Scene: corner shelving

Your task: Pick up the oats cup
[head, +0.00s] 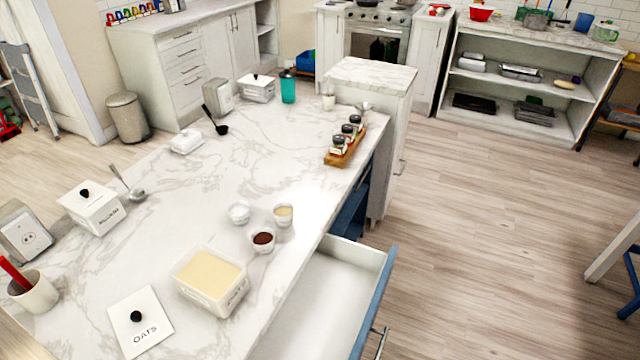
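Three small cups stand close together on the marble island near its right edge. One cup (284,215) has pale beige contents that look like oats. To its left is a clear or white cup (239,214) with whitish contents. In front is a cup (263,240) with dark brown contents. No label shows on them. An open white rectangular container (211,281) with beige contents stands nearer. Its likely lid (140,322), marked OATS with a black knob, lies flat to the left. My gripper is not in view.
An open, seemingly empty drawer (330,296) sticks out right of the cups. A spice rack (345,146) stands farther back near the edge. A labelled white canister (93,208), ladles and a mug (36,294) are left. Wooden floor (490,215) is clear on the right.

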